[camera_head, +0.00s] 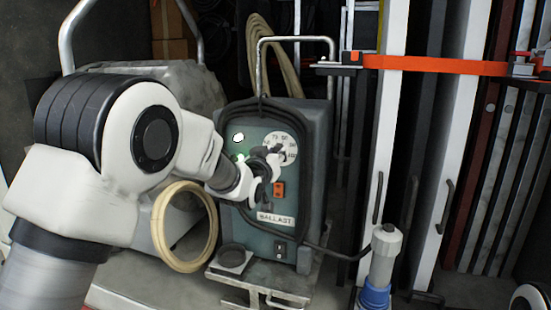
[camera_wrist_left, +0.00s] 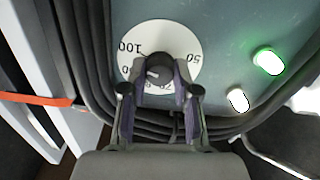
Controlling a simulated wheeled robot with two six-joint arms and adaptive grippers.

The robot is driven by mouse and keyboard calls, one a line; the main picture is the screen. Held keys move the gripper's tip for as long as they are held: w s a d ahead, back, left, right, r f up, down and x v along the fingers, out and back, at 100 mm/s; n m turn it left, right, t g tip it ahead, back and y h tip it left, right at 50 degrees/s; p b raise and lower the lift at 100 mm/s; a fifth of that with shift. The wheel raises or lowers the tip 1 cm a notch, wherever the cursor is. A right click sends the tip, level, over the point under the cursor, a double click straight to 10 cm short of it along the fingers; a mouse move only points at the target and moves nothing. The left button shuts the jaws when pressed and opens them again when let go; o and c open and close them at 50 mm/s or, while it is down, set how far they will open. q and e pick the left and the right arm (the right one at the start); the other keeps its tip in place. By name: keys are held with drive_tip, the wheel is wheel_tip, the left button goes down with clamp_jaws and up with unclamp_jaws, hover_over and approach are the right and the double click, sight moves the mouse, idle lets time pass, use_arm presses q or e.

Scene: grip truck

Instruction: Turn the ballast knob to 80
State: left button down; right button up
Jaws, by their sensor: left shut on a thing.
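The ballast box (camera_head: 318,130) is a grey-green unit with a BALLAST label (camera_head: 275,218) on its front. Its white round dial (camera_head: 282,140) is partly hidden by my left gripper (camera_head: 272,157) in the head view. In the left wrist view the dial (camera_wrist_left: 185,48) appears upside down, with 100 at left and 50 at right. The dark ballast knob (camera_wrist_left: 157,66) sits between the fingers of my left gripper (camera_wrist_left: 159,92), which is shut on it. A pale mark on the knob points to the lower left; the number there is partly hidden. My right gripper is not in view.
A green lamp (camera_wrist_left: 268,60) and a white lamp (camera_wrist_left: 238,99) sit beside the dial. An orange switch (camera_head: 279,189) is below it. Black cable loops around the box. A cream hose ring (camera_head: 160,228) is at left, and a grey-blue cylinder (camera_head: 382,262) stands at right.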

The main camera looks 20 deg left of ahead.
use_arm(q)
drive_tip(key=shift+n+b, duration=3.65)
drive_tip(key=shift+n, duration=4.45)
drive_tip(key=c, duration=0.9)
unclamp_jaws()
drive_tip(key=shift+o, duration=0.2)
drive_tip(key=shift+s+r, duration=0.1)
drive_tip(key=s, duration=1.1)
drive_tip(key=shift+s+a, duration=0.2)
drive_tip(key=shift+s, duration=0.15)
